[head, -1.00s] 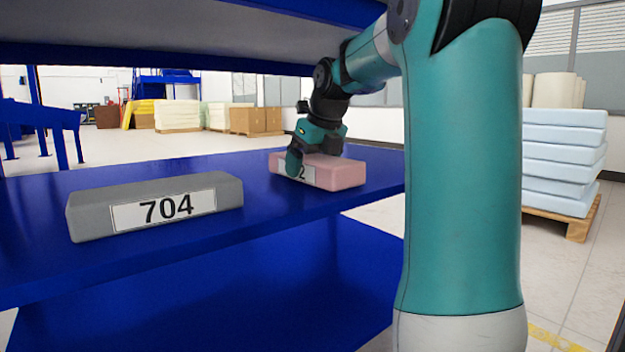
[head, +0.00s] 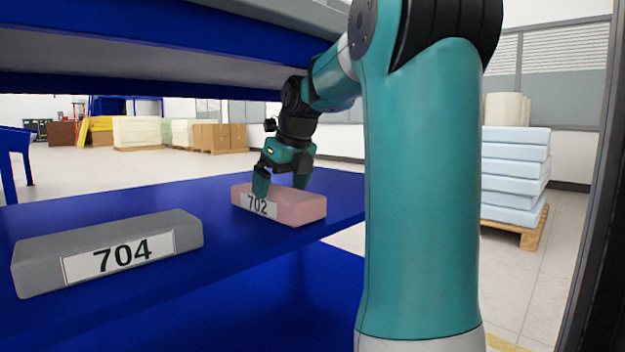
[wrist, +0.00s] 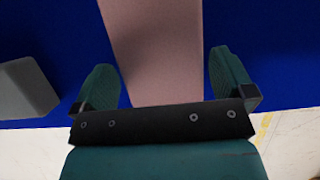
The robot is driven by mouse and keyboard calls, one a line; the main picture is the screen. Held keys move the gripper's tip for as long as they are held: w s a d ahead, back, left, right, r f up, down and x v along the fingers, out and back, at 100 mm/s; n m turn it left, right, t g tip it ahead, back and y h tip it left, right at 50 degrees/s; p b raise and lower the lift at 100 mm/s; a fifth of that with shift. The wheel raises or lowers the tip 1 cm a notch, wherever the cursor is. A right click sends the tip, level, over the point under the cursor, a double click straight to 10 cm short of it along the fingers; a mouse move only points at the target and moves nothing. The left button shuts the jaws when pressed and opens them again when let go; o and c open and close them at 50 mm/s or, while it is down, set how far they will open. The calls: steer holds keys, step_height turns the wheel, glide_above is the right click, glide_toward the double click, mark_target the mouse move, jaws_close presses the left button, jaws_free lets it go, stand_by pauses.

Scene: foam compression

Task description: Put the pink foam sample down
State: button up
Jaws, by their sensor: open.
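The pink foam sample (head: 300,207) lies flat on the blue shelf (head: 210,247), with a white label reading 702 on its front. My gripper (head: 281,188) is just above and around it, fingers pointing down, one in front of the label side and one at the back. In the wrist view the pink foam sample (wrist: 155,50) runs between the two fingers of my gripper (wrist: 165,85). The fingers are open, with a gap to the foam on each side.
A grey foam block (head: 105,250) labelled 704 lies on the same shelf to the left; its corner shows in the wrist view (wrist: 25,88). A shelf deck (head: 180,60) hangs above. Light blue foam slabs (head: 515,175) are stacked on a pallet at the right.

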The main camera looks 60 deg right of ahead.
mark_target(312, 209)
steer(key=s+p, duration=0.1)
steer(key=s, duration=0.2)
steer(key=s+a+p, duration=0.1)
steer(key=s+p, duration=0.1)
steer(key=s, duration=0.1)
steer(key=s+a+p, duration=0.1)
steer(key=s, duration=0.3)
steer(key=shift+a, duration=0.2)
steer(key=shift+s+a+f, duration=0.1)
steer(key=shift+s, duration=0.1)
